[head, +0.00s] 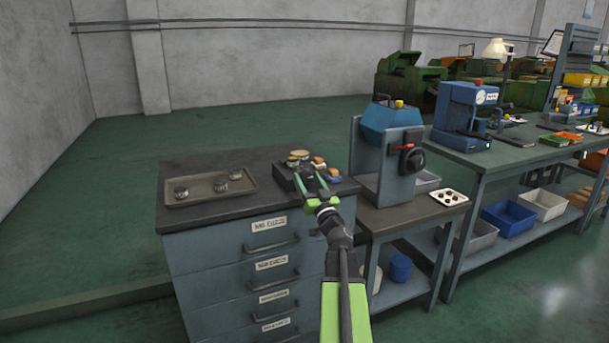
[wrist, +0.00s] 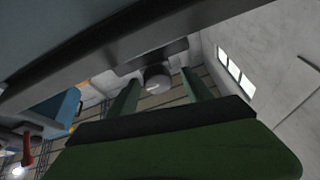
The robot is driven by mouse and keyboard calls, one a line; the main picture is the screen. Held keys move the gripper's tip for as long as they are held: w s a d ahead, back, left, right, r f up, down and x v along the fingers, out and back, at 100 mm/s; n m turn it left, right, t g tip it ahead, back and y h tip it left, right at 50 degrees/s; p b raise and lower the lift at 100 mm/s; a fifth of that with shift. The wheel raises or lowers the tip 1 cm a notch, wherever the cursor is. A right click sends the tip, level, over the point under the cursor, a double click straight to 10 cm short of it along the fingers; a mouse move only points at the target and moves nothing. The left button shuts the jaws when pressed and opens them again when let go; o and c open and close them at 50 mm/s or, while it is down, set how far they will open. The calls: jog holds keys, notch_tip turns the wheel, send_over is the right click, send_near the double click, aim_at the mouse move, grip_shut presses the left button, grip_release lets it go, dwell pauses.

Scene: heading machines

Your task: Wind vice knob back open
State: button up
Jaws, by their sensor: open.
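My gripper (head: 312,181) is over the right end of the drawer cabinet's top, right at a small dark fixture (head: 282,178) that carries several round brass-coloured and coloured pieces. In the wrist view the two green fingers (wrist: 160,84) stand apart. A grey round knob-like end (wrist: 157,79) shows in the gap between them, under a dark bar. I cannot tell whether the fingers touch it. In the head view my gripper and arm cover part of the fixture, and the vice knob cannot be made out there.
A tray (head: 250,186) with several small round parts lies on the cabinet (head: 237,265), left of my gripper. A blue-topped machine (head: 392,118) with a red-tipped lever stands close on the right. A workbench (head: 520,153) with another blue machine (head: 462,105) is farther right.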

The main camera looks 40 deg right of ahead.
jog(key=shift+d, duration=0.1)
jog(key=c, duration=1.2)
jog(key=shift+s+d, duration=0.15)
jog(key=shift+d, duration=0.2)
grip_shut()
jog(key=shift+a, duration=0.25)
jog(key=shift+n, duration=0.3)
